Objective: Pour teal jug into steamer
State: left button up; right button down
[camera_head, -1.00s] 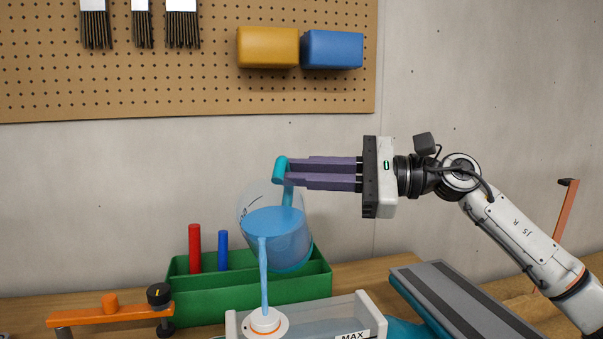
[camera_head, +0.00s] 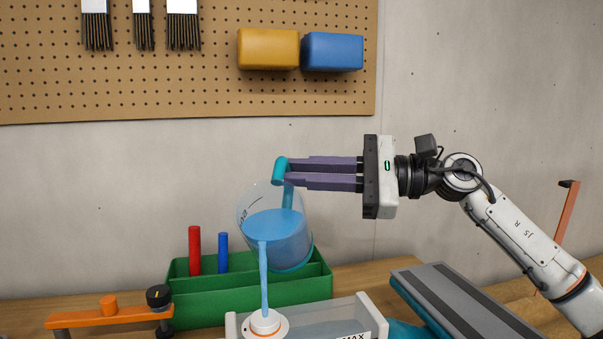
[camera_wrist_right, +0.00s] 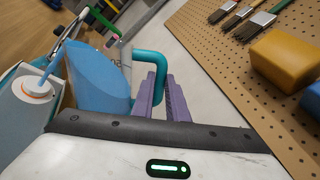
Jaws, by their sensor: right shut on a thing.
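The teal jug (camera_head: 276,239) is a clear vessel with a teal handle and base, holding blue liquid. My right gripper (camera_head: 288,173) is shut on its handle and holds it tilted in the air. A blue stream runs from the jug down to the white round filler opening (camera_head: 264,322) of the steamer's clear tank (camera_head: 310,328). The steamer is cut off by the lower frame edge. In the right wrist view the jug (camera_wrist_right: 95,78) and the stream into the steamer's opening (camera_wrist_right: 37,88) also show. My left gripper is not in view.
A green tool tray (camera_head: 235,290) with a red and a blue rod stands behind the steamer. An orange bar clamp (camera_head: 110,314) lies left. A teal and grey board (camera_head: 455,300) lies right. A pegboard (camera_head: 190,85) with brushes and two blocks hangs behind.

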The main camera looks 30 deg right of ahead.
aim_at(284, 174)
jog(key=shift+s+a+r+n+b, duration=0.2)
jog(key=shift+s+r+n+b, duration=0.15)
jog(key=shift+n+b, duration=0.25)
dwell(1.0)
dwell(0.6)
jog(key=shift+s+a+r+n+b, duration=0.2)
jog(key=shift+s+a+n+b, duration=0.4)
jog(key=shift+n+b, duration=0.5)
dwell(2.2)
jog(key=shift+s+f+n, duration=0.1)
jog(key=shift+s+n, duration=0.05)
jog(key=shift+n, duration=0.15)
dwell(0.5)
jog(key=shift+s+a+b, duration=0.25)
jog(key=shift+b, duration=0.2)
dwell(0.5)
jog(key=shift+a+f, duration=0.1)
jog(key=shift+f, duration=0.1)
dwell(0.6)
